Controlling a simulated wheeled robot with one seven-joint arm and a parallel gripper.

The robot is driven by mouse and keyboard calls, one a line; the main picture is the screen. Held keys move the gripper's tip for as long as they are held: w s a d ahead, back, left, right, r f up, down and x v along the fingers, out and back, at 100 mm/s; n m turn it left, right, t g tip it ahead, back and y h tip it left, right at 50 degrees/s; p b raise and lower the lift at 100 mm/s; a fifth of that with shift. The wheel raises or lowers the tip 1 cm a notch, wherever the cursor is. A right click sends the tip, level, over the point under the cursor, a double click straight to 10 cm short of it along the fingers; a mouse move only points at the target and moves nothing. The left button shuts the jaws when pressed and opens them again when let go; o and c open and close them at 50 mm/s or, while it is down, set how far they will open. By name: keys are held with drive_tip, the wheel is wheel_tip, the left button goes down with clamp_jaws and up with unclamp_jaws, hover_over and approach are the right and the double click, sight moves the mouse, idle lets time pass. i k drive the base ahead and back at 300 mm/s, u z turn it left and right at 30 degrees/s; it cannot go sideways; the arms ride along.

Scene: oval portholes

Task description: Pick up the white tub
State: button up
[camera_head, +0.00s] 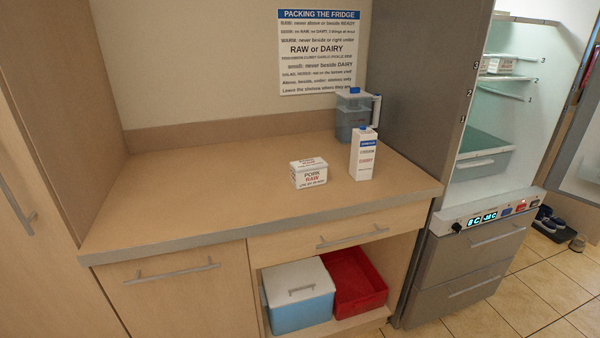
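A white tub (309,173) with red and dark lettering that reads PORK RAW sits upright on the wooden counter (200,185), right of its middle. A tall white carton (363,155) with a blue cap and a blue band stands just right of the tub, with a small gap between them. Another white container (499,66) with red lettering sits on an upper fridge shelf, partly hidden by the fridge's side. My gripper is not in view.
A jug (353,117) with a blue lid stands behind the carton. The fridge (485,150) at right is open. A blue cool box (299,296) and red crate (353,282) sit below the counter. A sign (318,52) hangs above. The counter's left half is clear.

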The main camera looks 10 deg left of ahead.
sight(312, 171)
drive_tip(key=i, duration=0.85)
drive_tip(key=z, duration=0.05)
